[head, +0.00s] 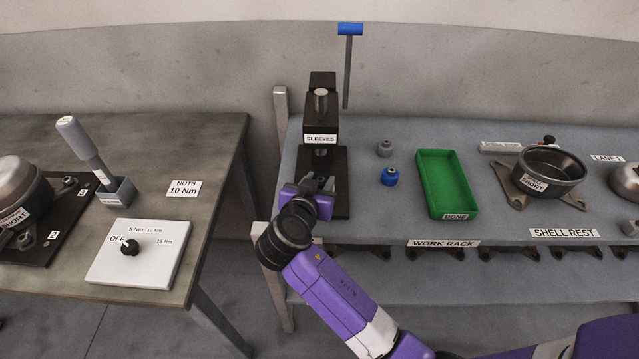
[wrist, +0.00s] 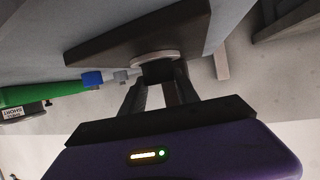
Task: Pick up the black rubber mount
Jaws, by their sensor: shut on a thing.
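My gripper (head: 318,184) is at the foot of the black press labelled SLEEVES (head: 320,120), in front of its post. In the wrist view my gripper (wrist: 161,85) is shut on a dark, short, round piece, the black rubber mount (wrist: 158,72). A pale round disc (wrist: 155,56) lies right against the mount, on the press's dark base plate (wrist: 120,38). I cannot tell whether the mount is clear of the disc. In the head view the mount is mostly hidden by the gripper and is too small to make out.
A grey piece (head: 385,148) and a blue piece (head: 390,176) stand right of the press. Further right are a green DONE tray (head: 448,210) and a dark shell (head: 551,172). The press's blue-tipped lever (head: 349,50) rises above. A separate table (head: 190,135) is at left.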

